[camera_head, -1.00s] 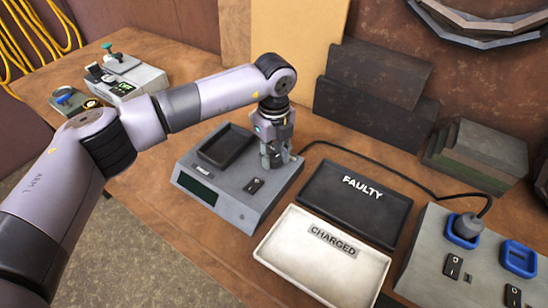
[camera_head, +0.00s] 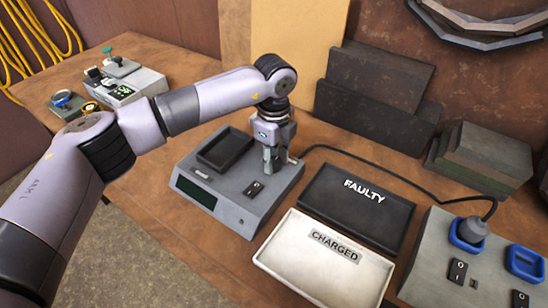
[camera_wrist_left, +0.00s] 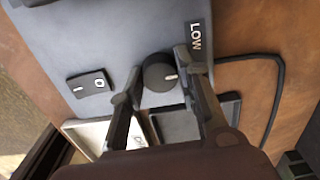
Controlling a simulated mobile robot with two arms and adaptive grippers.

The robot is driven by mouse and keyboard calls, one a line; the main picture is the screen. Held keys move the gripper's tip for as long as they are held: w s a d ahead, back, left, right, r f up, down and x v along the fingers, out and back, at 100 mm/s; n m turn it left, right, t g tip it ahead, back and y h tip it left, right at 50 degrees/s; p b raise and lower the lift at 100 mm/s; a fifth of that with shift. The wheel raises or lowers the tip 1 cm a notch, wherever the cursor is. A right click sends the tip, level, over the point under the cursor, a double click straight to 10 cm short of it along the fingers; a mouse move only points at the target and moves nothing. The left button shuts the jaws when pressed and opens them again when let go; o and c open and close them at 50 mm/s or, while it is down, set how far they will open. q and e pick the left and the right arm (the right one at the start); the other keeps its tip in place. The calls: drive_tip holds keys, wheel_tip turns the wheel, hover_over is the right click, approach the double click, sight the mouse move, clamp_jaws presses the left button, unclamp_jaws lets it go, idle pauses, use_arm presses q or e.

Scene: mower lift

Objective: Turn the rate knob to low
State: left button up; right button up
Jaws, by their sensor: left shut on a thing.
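My left gripper (camera_head: 270,165) points down at the back right of a grey device (camera_head: 222,207) on the bench. In the left wrist view its fingers (camera_wrist_left: 158,66) stand on either side of the round black rate knob (camera_wrist_left: 160,77) and are shut on it. A short white mark shows on the knob's right part. A black label reading LOW (camera_wrist_left: 196,38) lies up and right of the knob. In the head view the gripper hides the knob. My right gripper is not in view.
The device also carries a rocker switch (camera_head: 254,189), a dark recessed tray (camera_head: 225,149) and a dark display (camera_head: 196,193). A black FAULTY tray (camera_head: 345,211) and a white CHARGED tray (camera_head: 320,268) lie to its right. A cable (camera_head: 400,176) runs behind them to a charger (camera_head: 440,258).

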sight(274, 161)
use_arm(q)
drive_tip(key=o, duration=1.2)
drive_tip(key=shift+r, duration=0.1)
wheel_tip(274, 161, up, 12)
drive_tip(key=shift+f, duration=0.1)
